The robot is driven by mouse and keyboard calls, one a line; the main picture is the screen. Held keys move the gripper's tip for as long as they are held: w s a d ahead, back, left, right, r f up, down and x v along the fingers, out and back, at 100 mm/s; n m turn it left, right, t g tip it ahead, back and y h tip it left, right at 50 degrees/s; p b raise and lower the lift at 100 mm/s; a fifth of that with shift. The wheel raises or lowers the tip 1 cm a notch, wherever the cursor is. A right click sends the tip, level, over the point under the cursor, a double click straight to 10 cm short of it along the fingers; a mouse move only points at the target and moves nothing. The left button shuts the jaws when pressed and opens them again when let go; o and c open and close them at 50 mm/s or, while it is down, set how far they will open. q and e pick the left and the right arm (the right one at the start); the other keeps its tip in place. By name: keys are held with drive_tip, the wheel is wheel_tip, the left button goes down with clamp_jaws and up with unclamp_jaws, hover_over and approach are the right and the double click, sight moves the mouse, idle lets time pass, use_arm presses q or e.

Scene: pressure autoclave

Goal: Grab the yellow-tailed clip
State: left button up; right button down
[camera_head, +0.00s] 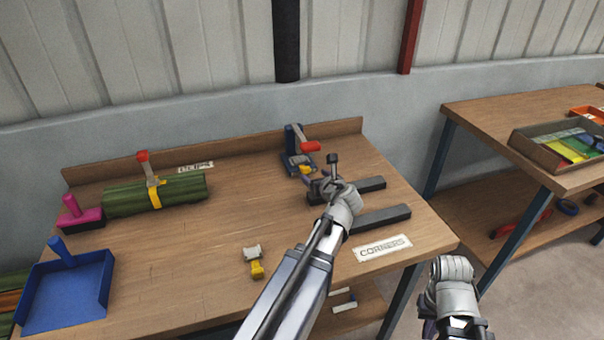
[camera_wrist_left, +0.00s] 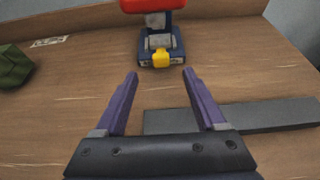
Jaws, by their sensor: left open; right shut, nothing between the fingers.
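A small grey clip with a yellow tail (camera_head: 302,165) sits in the blue toggle clamp (camera_head: 291,140) at the back of the bench. In the left wrist view its yellow tail (camera_wrist_left: 161,59) points toward me. My left gripper (camera_wrist_left: 158,82) is open and empty, with the clip ahead between the lines of its fingers and apart from them. In the head view my left gripper (camera_head: 318,184) is partly hidden by its wrist. A second grey and yellow clip (camera_head: 256,262) lies at the bench front. My right gripper (camera_head: 430,325) is shut, mostly hidden at the bottom edge.
Two dark bars (camera_head: 382,220) lie by the CORNERS label (camera_head: 384,248), one beneath my left gripper. A green bundle (camera_head: 172,194), pink block (camera_head: 80,215) and blue dustpan (camera_head: 70,290) are at left. A tray (camera_head: 545,155) stands on the right bench. The bench middle is clear.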

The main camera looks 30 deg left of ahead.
sight(307, 169)
use_arm(q)
drive_tip(key=shift+b+x, duration=1.55)
drive_tip(key=shift+x, duration=2.45)
drive_tip(key=shift+d, duration=0.15)
clamp_jaws()
